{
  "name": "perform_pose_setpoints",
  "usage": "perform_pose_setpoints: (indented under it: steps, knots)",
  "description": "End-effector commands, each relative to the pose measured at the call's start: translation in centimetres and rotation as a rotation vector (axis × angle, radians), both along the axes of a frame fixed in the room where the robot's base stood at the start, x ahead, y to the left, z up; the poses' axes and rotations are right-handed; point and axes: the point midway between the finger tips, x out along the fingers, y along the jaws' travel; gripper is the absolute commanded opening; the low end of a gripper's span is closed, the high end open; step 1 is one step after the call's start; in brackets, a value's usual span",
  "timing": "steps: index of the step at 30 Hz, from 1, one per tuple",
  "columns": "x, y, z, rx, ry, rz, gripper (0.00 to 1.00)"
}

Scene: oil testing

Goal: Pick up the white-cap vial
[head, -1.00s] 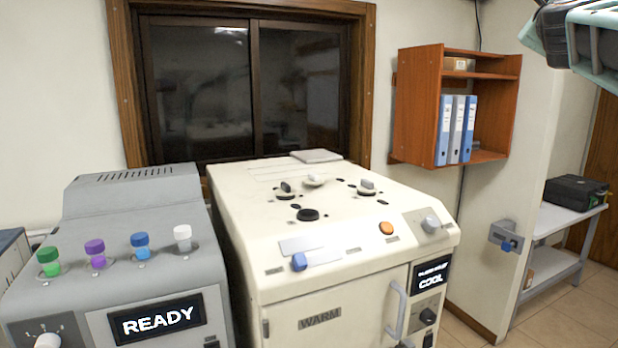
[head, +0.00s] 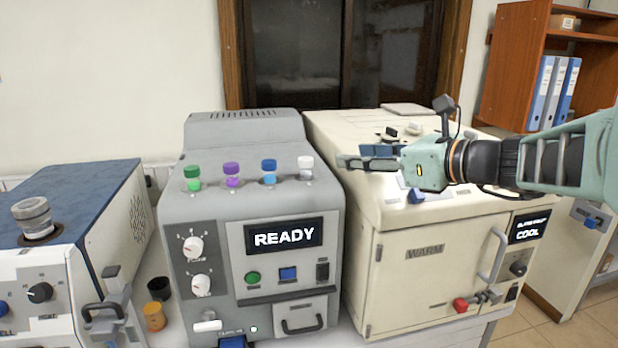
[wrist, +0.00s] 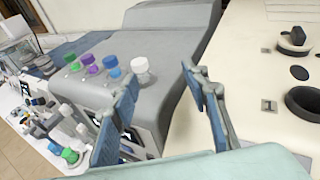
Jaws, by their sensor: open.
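The white-cap vial (head: 306,166) stands upright in the top of the grey machine (head: 232,210), at the right end of a row with a blue-cap (head: 269,171), a purple-cap (head: 232,174) and a green-cap vial (head: 192,178). My gripper (head: 345,162) is open and empty, to the right of the white-cap vial in the head view and apart from it. In the wrist view the white-cap vial (wrist: 141,70) shows ahead, in the gap between the two open fingers (wrist: 158,100). Its lower part is sunk in its socket.
A cream machine (head: 420,260) stands right of the grey one, under my arm, with knobs on top. A blue-topped machine (head: 75,220) with a clear glass jar (head: 33,216) is at left. Small black (head: 159,287) and orange (head: 153,316) cups stand between them.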

Motion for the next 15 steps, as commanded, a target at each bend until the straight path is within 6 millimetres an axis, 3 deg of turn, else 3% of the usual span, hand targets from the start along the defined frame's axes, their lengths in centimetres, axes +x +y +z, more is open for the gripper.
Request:
perform_pose_setpoints:
  steps: [5,15]
  knots:
    - [-1.3,1.7,-0.9,0.065,0.042,0.052,0.42]
    - [1.6,5.4,-1.9,0.067,0.043,0.058,0.42]
